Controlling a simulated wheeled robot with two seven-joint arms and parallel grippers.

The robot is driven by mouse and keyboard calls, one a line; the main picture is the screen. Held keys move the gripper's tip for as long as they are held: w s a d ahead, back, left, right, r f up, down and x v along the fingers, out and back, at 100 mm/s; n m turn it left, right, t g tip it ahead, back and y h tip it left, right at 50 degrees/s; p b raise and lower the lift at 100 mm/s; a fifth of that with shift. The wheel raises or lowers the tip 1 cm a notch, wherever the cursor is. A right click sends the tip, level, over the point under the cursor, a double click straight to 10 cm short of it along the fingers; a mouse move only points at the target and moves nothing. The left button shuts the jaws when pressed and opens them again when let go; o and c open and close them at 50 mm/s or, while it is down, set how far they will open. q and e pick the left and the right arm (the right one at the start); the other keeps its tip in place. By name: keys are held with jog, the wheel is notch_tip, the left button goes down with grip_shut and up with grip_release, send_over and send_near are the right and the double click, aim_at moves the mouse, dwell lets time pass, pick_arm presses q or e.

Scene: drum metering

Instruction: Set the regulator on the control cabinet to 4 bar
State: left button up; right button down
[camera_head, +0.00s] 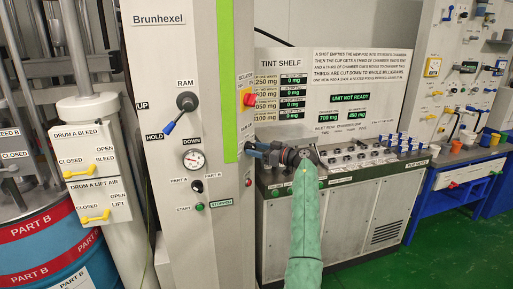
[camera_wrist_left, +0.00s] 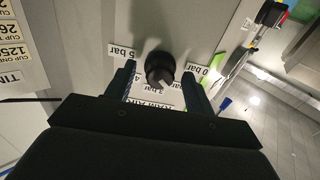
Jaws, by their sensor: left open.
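The regulator is a round black knob (camera_wrist_left: 158,66) on a grey panel in the left wrist view. Labels around it read 5 bar (camera_wrist_left: 123,54) on the left and 0 bar (camera_wrist_left: 205,71) on the right. A pale mark shows on the knob's lower edge. My left gripper (camera_wrist_left: 159,73) is open, with one finger on each side of the knob; I cannot tell whether they touch it. In the head view my left gripper (camera_head: 254,149) is at the right side of the control cabinet (camera_head: 168,60). My right gripper is out of view.
The cabinet front carries the ram lever (camera_head: 181,113), a pressure gauge (camera_head: 194,160) and buttons. The tint shelf (camera_head: 338,210) stands close behind my left arm. Drum valves and a drum (camera_head: 45,245) are at the left. Green floor is open at the lower right.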

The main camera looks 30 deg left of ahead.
pick_arm(q)
jog(key=shift+a, duration=0.2)
jog(key=c, duration=1)
